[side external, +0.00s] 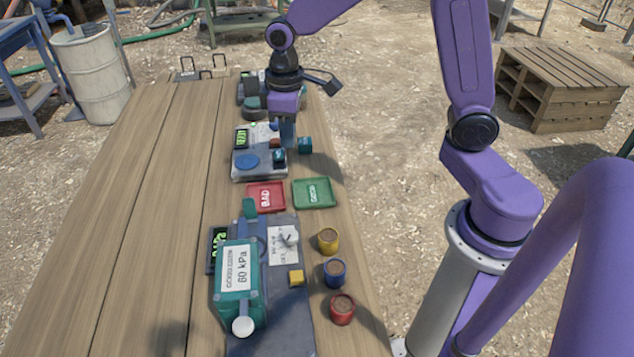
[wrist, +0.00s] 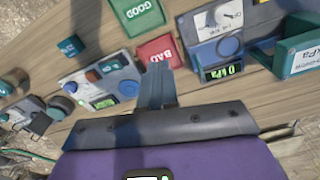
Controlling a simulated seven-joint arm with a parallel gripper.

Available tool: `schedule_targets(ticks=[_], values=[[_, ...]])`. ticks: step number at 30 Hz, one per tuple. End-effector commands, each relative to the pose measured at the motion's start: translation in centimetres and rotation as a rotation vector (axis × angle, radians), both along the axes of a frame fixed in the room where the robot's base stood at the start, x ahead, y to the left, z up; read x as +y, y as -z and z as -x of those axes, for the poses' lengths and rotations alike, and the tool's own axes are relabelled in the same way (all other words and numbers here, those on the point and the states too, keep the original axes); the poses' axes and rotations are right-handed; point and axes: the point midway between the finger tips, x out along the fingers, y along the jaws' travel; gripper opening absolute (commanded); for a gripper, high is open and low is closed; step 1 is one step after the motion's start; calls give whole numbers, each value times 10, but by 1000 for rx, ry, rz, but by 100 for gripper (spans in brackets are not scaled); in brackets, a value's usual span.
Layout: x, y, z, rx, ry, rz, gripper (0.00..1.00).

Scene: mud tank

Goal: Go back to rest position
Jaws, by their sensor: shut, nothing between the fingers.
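My gripper (side external: 288,132) points down above the right part of the grey device with a green display (side external: 246,165). Its fingers are together with nothing between them. In the wrist view the shut gripper (wrist: 158,80) shows at the centre, with that device (wrist: 100,82) to its left. A teal block (side external: 305,145) is close beside the fingers in the side view. The red BAD tray (side external: 251,201) and green GOOD tray (side external: 303,203) lie nearer the camera, and both look empty.
A teal box marked 60 kPa (side external: 240,297) stands on a grey base at the near end. Yellow (side external: 328,247), blue (side external: 334,280) and red (side external: 342,317) cups line the table's right edge. Another device (side external: 245,88) sits behind my gripper. The table's left half is bare.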

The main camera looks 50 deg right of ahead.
Motion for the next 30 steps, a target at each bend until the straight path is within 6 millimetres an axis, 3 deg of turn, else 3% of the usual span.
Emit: schedule_targets(ticks=[1,8,16,22,30], values=[[7,-6,20,-4,-43,-2,0],[18,-21,108,-8,-224,-7,0],[1,-24,200,-11,-427,-13,0],[-14,-21,235,-11,-515,-15,0],[-18,-19,242,-10,-534,-15,0]])
